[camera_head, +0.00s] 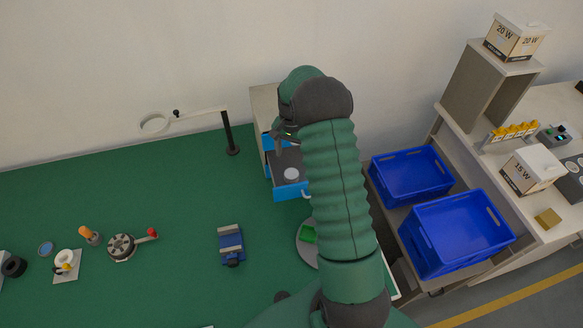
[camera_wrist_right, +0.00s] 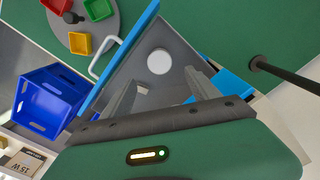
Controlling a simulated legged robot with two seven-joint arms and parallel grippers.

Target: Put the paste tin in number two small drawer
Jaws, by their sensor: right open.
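A small round tin with a pale grey lid (camera_head: 291,175), which looks like the paste tin, lies inside an open drawer with a blue front (camera_head: 290,192). In the right wrist view the tin (camera_wrist_right: 159,61) sits on the grey drawer floor, apart from the drawer walls. My right gripper (camera_wrist_right: 160,80) is open and empty over the drawer, its fingers pointing toward the tin. In the head view my right arm hides part of the drawer and cabinet (camera_head: 265,105). No drawer number is readable. My left gripper is not in view.
A lamp-like stand with a ring (camera_head: 232,150) rises left of the cabinet. A round grey tray (camera_wrist_right: 78,42) with small coloured bins lies by the drawer's front. A blue vise-like block (camera_head: 231,243) is on the green bench. Blue crates (camera_head: 410,174) stand right.

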